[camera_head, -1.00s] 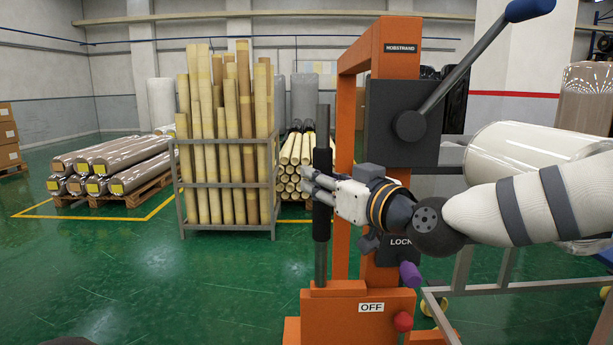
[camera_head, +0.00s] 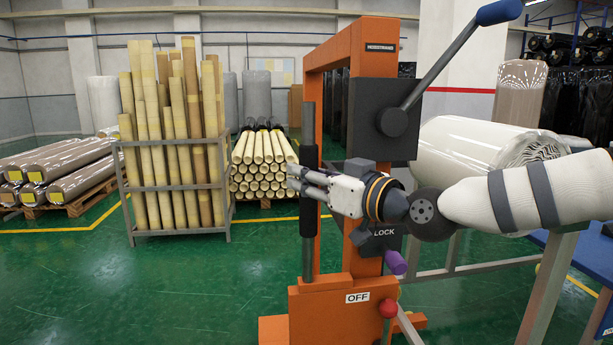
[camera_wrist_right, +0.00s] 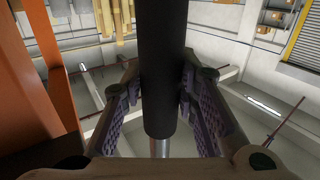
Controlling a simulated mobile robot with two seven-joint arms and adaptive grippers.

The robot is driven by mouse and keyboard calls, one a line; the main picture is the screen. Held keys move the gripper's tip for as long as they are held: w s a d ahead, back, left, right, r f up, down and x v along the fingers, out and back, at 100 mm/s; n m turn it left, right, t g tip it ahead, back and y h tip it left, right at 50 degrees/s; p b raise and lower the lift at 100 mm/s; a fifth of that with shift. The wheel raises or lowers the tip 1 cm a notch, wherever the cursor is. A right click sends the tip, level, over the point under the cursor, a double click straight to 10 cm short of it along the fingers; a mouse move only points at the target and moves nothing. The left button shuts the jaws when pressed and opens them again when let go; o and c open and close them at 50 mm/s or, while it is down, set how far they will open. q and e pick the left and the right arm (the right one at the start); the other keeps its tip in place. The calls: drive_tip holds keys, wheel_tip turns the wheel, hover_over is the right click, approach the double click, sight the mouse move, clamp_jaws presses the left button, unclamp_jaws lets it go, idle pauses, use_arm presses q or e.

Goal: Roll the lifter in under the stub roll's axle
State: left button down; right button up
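The orange lifter (camera_head: 336,296) stands in front of me, with a dark box, a blue-tipped lever (camera_head: 464,60) and OFF and LOCK labels. Its upright black handle grip (camera_head: 308,194) is at its left side. My right gripper (camera_head: 298,182) is around this grip; in the right wrist view its padded fingers press on both sides of the black sleeve (camera_wrist_right: 163,70). A white wrapped roll (camera_head: 465,143), apparently the stub roll, lies behind the lifter to the right. Its axle is not clearly visible; my right arm covers part of this area. My left gripper is out of view.
A grey rack of upright tan tubes (camera_head: 180,140) stands at left, with a pallet of brown wrapped rolls (camera_head: 75,180) beyond. Stacked yellow tubes (camera_head: 262,170) lie behind. Grey frame rails (camera_head: 470,268) and a blue surface (camera_head: 590,255) are at right. Green floor at front left is clear.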

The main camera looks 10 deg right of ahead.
drive_tip(key=o, duration=0.4)
drive_tip(key=shift+d, duration=0.25)
drive_tip(key=shift+c, duration=0.2)
drive_tip(key=v, duration=1.2)
drive_tip(key=shift+f, duration=0.1)
